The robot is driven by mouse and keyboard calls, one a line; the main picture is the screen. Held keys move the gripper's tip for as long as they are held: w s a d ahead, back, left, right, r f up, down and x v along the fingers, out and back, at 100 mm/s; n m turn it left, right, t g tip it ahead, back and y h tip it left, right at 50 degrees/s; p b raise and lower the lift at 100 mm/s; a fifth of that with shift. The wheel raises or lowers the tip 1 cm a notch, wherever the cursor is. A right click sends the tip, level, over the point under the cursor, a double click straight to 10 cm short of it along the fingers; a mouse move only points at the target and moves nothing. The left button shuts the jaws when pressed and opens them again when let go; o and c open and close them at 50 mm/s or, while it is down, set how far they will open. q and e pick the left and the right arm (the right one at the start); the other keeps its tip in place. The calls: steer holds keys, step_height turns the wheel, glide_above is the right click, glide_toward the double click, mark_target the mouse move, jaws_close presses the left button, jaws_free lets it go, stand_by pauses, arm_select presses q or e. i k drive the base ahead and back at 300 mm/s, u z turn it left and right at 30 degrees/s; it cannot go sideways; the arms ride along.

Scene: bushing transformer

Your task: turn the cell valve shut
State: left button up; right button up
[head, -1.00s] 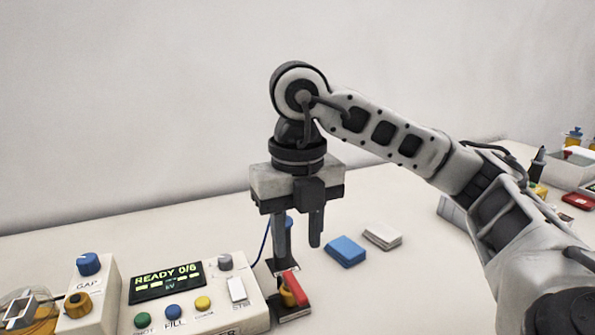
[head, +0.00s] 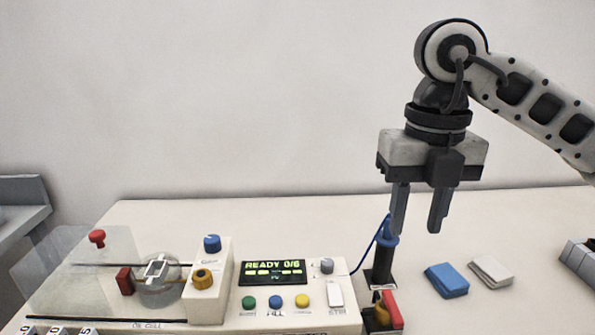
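A small yellow fitting with a red lever (head: 391,309) sits low at the foot of a black stand, at the tester's right end. It looks like a valve, but no label shows. My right gripper (head: 418,228) hangs fingers down, open and empty, above and a little right of the stand. A clear round cell (head: 160,290) with a white frame lies at the tester's left. My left gripper is not in view.
The tester (head: 290,318) shows "READY 0/6" above coloured buttons. A blue-topped post (head: 387,236) stands close to my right fingers. A blue block (head: 447,281) and a white block (head: 491,271) lie at right. The table behind the tester is clear.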

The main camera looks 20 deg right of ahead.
mark_target(388, 299)
steer(key=k, duration=1)
